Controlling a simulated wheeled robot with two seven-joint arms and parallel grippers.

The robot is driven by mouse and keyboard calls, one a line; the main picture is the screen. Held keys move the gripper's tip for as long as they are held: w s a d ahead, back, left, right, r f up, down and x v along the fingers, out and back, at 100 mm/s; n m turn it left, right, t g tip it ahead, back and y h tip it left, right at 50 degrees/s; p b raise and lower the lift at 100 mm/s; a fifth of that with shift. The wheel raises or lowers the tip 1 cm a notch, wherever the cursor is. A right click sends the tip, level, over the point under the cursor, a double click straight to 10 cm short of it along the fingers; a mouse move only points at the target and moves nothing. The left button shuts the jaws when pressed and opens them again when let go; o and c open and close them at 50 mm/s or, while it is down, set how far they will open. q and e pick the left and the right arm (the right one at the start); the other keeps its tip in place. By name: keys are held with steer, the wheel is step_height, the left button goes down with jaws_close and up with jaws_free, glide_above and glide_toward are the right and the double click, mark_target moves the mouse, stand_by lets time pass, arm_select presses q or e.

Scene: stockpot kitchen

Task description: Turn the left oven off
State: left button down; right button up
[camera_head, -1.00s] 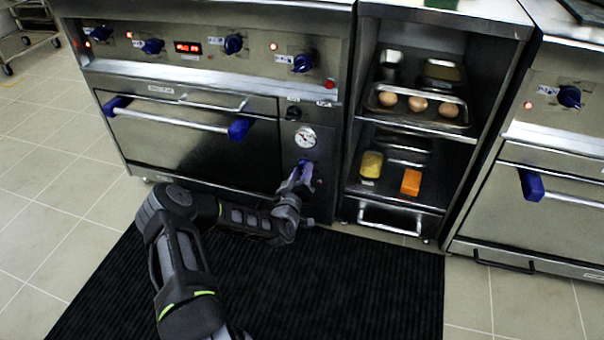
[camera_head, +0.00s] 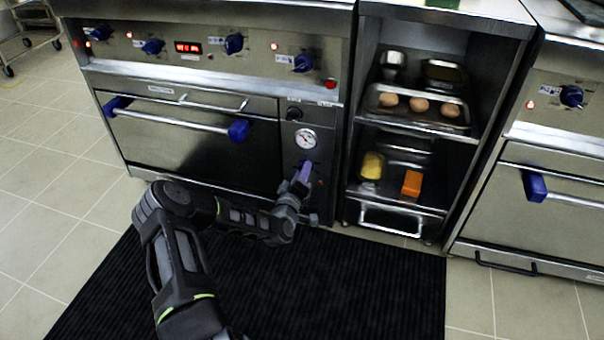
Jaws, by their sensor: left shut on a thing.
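The left oven (camera_head: 205,140) is a steel unit with a closed door, a bar handle with blue ends, and a narrow control panel at its right. That panel carries a round white gauge (camera_head: 306,139) and a black knob (camera_head: 293,114) above it. My right gripper is not in view.
Another oven (camera_head: 540,205) is at the far right. A black mat (camera_head: 340,290) covers the floor in front.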

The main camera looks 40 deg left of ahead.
arm_select(q)
steer(key=c, duration=0.9)
jaws_free()
steer(key=p+v, duration=0.3)
steer(key=v, duration=0.5)
steer(key=shift+f, duration=0.1)
